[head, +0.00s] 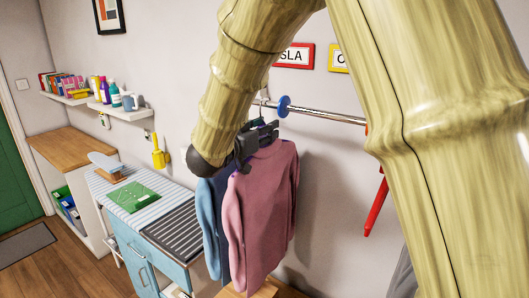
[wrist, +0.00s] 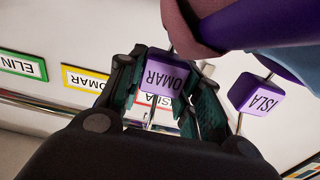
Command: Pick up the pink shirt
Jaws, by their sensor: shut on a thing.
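The pink shirt (head: 265,210) hangs below the rail in the head view, in front of a blue shirt (head: 207,225). My gripper (head: 262,135) is at the top of the pink shirt, near the rail. In the wrist view my gripper (wrist: 160,85) is shut on a purple tag (wrist: 166,78) reading OMAR, with a thin metal hook running through it. Part of the pink shirt (wrist: 188,28) shows just above this tag. A second purple tag (wrist: 257,93) reading ISLA is to the right, outside the fingers, close to the blue shirt (wrist: 300,62).
The metal rail (head: 325,115) carries a blue ring (head: 283,106). Framed name signs, including a red one (head: 294,55) and a yellow one (wrist: 88,79), are on the wall. A blue cabinet (head: 135,255) with an ironing surface stands left of the shirts. A red object (head: 376,208) hangs at right.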

